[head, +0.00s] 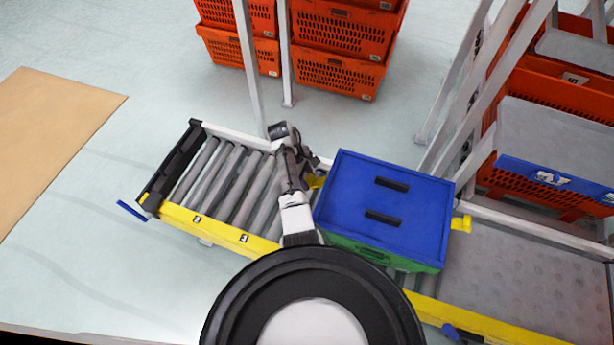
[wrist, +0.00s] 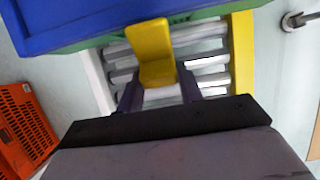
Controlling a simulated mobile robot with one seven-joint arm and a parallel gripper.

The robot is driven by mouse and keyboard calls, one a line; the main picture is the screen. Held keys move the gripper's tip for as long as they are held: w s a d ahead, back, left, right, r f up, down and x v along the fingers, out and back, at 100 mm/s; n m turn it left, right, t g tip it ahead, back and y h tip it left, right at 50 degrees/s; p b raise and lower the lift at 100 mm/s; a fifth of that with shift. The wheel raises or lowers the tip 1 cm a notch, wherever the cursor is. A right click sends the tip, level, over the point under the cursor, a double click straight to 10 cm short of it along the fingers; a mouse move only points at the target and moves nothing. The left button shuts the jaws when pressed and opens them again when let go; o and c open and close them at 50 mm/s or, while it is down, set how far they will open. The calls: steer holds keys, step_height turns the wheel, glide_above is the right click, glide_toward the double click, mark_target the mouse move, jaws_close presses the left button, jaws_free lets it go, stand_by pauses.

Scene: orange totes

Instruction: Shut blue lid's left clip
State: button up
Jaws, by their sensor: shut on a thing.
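The blue lid (head: 385,213) with two black handles lies on a green tote (head: 375,254) on the conveyor. In the wrist view the blue lid's edge (wrist: 75,22) crosses the top. The left clip is yellow (head: 316,182) and mostly hidden by my arm in the head view. In the wrist view the yellow clip (wrist: 154,50) sticks out from the lid's side. My gripper (wrist: 159,88) is shut on the clip's lower end, one dark finger on each side. A second yellow clip (head: 461,223) juts out on the tote's right side.
Conveyor rollers (head: 221,176) lie left of the tote, with a yellow rail (head: 215,229) at the front. Orange crates (head: 338,74) stand behind. A grey frame post (head: 455,100) rises close behind the tote at right.

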step_height(320, 180, down, 2)
steer(key=h+b, duration=0.2)
steer(key=shift+d+g+h, duration=0.15)
steer(key=shift+g+h, duration=0.25)
steer(key=h+b, duration=0.2)
steer(key=b, duration=0.1)
steer(key=d+f+g+h+b, duration=0.1)
steer(key=h+b, duration=0.1)
steer(key=b, duration=0.1)
steer(key=d+f+g+h+b, duration=0.1)
steer(key=h+b, duration=0.1)
steer(key=b, duration=0.1)
steer(key=shift+s+f+h, duration=0.1)
steer(key=shift+s+h, duration=0.2)
steer(key=shift+s, duration=0.1)
steer(key=shift+d+b, duration=0.15)
steer(key=shift+b, duration=0.15)
steer(key=o, duration=1)
